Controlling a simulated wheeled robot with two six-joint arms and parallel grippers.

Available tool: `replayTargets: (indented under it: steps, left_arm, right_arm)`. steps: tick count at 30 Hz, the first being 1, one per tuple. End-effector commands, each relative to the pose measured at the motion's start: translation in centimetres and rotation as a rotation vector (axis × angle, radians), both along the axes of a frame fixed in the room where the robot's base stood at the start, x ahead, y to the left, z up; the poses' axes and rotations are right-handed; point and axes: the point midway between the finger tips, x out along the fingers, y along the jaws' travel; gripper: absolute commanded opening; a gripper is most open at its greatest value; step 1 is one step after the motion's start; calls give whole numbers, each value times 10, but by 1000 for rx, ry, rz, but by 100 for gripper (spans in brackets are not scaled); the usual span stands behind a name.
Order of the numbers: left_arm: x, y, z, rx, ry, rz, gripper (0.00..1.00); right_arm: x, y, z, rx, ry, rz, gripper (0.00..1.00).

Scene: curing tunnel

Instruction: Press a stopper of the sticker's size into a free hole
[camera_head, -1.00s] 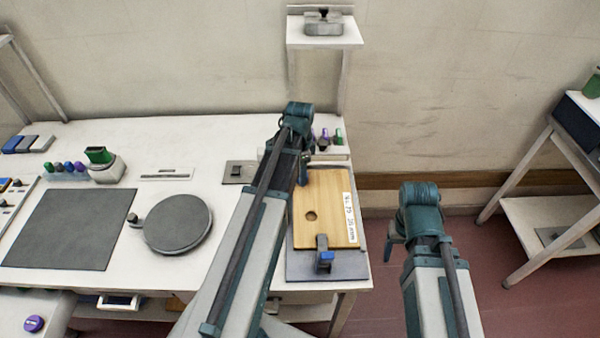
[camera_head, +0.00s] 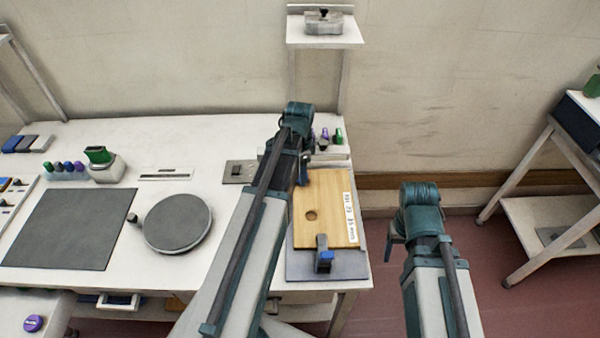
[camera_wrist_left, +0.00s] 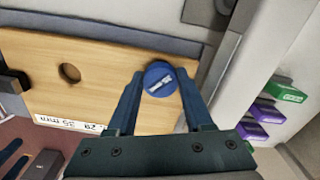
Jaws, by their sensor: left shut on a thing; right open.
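My left gripper (camera_wrist_left: 158,92) is shut on a blue round stopper (camera_wrist_left: 158,79), over the board's end away from that hole. Whether the stopper touches the board I cannot tell. My right gripper (camera_head: 396,236) is open and empty, right of the table.
A clamp with a blue part (camera_head: 324,255) grips the board's front edge. Green and purple stoppers stand in a rack (camera_wrist_left: 270,110) beside the board. A round grey disc (camera_head: 178,223) and a dark mat (camera_head: 70,228) lie to the left.

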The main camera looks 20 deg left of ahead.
Motion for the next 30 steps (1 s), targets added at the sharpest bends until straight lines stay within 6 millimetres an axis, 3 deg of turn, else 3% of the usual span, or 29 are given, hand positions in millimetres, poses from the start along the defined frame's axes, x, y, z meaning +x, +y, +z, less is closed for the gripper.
replayTargets:
  steps: [27,28,30]
  left_arm:
    - [0,0,-10,0,0,0,0]
    - [0,0,-10,0,0,0,55]
    - [0,0,-10,0,0,0,68]
  right_arm:
    - [0,0,-10,0,0,0,68]
    - [0,0,-10,0,0,0,68]
    - [0,0,-10,0,0,0,68]
